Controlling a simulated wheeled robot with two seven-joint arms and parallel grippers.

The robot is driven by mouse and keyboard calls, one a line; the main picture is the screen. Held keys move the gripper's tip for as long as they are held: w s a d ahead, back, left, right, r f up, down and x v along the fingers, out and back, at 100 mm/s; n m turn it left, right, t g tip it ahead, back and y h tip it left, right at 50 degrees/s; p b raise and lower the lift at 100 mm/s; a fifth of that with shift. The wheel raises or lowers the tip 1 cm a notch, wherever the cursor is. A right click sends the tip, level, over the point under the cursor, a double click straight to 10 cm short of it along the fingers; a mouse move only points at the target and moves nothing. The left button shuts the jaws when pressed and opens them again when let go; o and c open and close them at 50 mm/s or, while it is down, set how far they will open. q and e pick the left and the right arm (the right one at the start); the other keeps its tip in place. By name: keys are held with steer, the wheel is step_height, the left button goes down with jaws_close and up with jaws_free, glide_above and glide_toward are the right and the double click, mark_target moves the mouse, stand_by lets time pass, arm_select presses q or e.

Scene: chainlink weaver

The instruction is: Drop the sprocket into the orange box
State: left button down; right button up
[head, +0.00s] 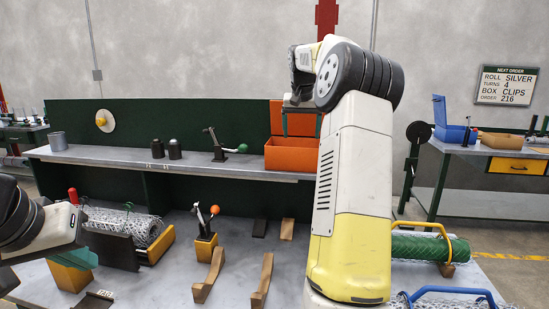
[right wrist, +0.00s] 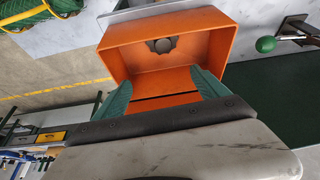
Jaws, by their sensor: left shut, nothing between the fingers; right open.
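The orange box (head: 292,156) stands on the raised grey shelf with its lid (head: 290,108) up. In the right wrist view the open box (right wrist: 118,62) is seen from above, and a small grey toothed sprocket (right wrist: 162,45) lies inside it. My right gripper (right wrist: 165,90) is open and empty above the box on its lid side, with its green fingers apart. In the head view the right gripper (head: 301,108) is partly hidden by its own arm.
A mesh roll (head: 125,225) and wooden blocks (head: 262,280) lie on the lower bench. A green mesh roll (head: 420,247) lies at right.

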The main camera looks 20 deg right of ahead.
steer(key=v, duration=0.6)
steer(key=shift+r, duration=0.25)
steer(key=shift+s, duration=0.15)
steer(key=shift+a, duration=0.1)
steer(key=s+a+n+t+y, duration=0.15)
steer(key=s+a+n, duration=0.25)
steer(key=s+a, duration=1)
steer(key=s+a+f+n+y, duration=0.1)
steer(key=s+a+f, duration=0.5)
steer(key=s, duration=0.3)
steer(key=s+a+f+n+y, duration=0.1)
steer(key=s+a+f, duration=0.5)
steer(key=s+f, duration=0.2)
steer(key=shift+s+t+y, duration=0.35)
steer(key=shift+s+t, duration=0.1)
steer(key=shift+s, duration=0.15)
